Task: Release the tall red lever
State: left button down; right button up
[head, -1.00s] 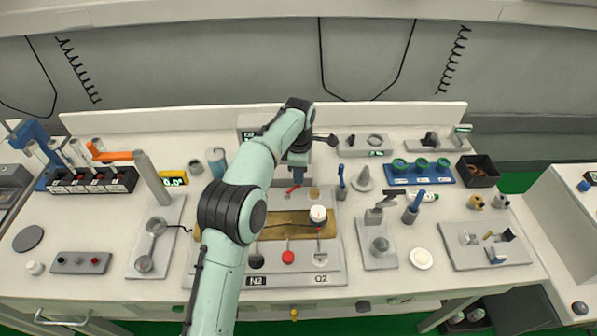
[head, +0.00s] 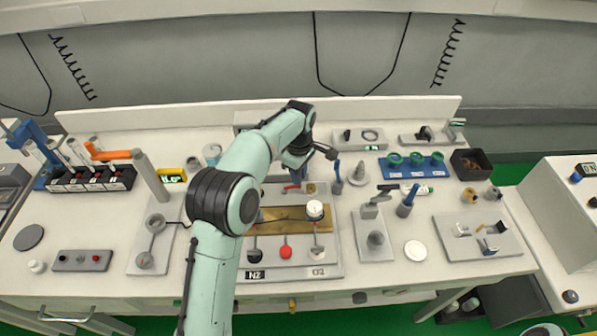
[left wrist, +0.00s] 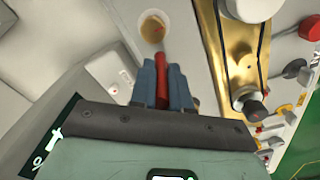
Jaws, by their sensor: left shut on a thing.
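My left gripper (left wrist: 165,83) is shut on a red lever (left wrist: 162,90), with a blue finger on each side of it. The lever's far end reaches toward a round tan disc (left wrist: 154,29) on the grey panel. In the head view the red lever (head: 291,187) shows at the back left of the panel (head: 300,271), beside the brass plate. My left gripper (head: 298,177) is above it, mostly hidden by my wrist and forearm. The lever's base and its exact tilt are hard to make out. My right gripper is not in view.
The brass plate (head: 272,222) carries a white gauge (head: 314,208). A red knob (head: 286,252) and dark knobs stand in front. A blue upright handle (head: 337,172) is close on the right.

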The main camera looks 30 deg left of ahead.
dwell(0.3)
pick_arm(q)
jog(key=c, duration=1.1)
grip_release()
notch_tip(320, 180, up, 13)
jog(key=p, duration=0.3)
jog(key=shift+r, duration=0.15)
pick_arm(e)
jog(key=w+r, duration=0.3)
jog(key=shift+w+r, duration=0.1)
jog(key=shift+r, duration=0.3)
